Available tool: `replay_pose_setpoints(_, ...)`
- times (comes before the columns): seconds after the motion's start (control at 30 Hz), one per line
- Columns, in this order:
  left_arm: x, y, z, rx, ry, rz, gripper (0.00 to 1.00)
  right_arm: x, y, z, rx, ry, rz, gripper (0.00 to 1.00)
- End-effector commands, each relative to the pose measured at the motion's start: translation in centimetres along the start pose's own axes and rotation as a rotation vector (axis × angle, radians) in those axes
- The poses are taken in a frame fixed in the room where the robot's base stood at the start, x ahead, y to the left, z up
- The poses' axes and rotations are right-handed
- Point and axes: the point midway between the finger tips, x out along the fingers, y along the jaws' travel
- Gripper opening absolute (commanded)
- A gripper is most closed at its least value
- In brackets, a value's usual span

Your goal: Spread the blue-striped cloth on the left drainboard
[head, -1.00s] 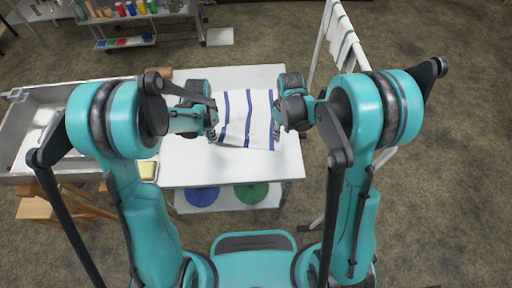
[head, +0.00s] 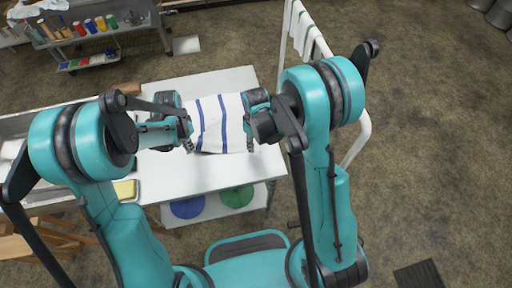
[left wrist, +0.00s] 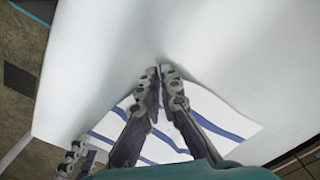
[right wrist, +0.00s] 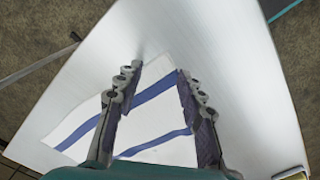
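The blue-striped cloth (head: 221,128) lies on the white drainboard (head: 205,176), between my two grippers. It looks mostly flat, with its blue stripes showing. My left gripper (head: 189,145) is at the cloth's left side. In the left wrist view its fingertips (left wrist: 159,70) meet near the edge of the cloth (left wrist: 205,105); I see no cloth clearly pinched between them. My right gripper (head: 249,142) is at the cloth's right side. In the right wrist view its fingers (right wrist: 158,72) are parted above the cloth (right wrist: 75,125). The fingers and arms hide parts of the cloth.
A yellow sponge-like block (head: 125,190) is at the drainboard's left front. Blue (head: 187,207) and green (head: 237,196) discs sit on the shelf below. A white rack with striped cloths (head: 309,36) stands right. A cart with colored containers (head: 90,25) is behind. The front drainboard is clear.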

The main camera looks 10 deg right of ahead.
Motion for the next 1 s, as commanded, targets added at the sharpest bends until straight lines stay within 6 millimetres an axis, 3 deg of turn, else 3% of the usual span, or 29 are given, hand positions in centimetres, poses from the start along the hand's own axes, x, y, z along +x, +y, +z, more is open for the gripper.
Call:
replay_pose_setpoints(0.2,0.00,0.02,0.00,0.000,0.000,0.000,0.00,1.01,0.00,0.00,0.000,-0.001,0.000,0.39)
replay_pose_setpoints(0.6,0.00,0.02,0.00,0.000,0.000,0.000,0.00,1.10,-0.01,0.01,0.000,-0.001,0.000,0.38)
replay_pose_setpoints(0.9,0.01,0.02,0.00,0.000,0.000,0.000,0.00,1.10,-0.01,0.02,0.000,-0.001,0.000,0.00)
replay_pose_setpoints(1.0,0.00,0.02,0.00,0.000,0.000,0.000,0.00,1.09,-0.01,0.02,0.000,-0.001,0.000,0.00)
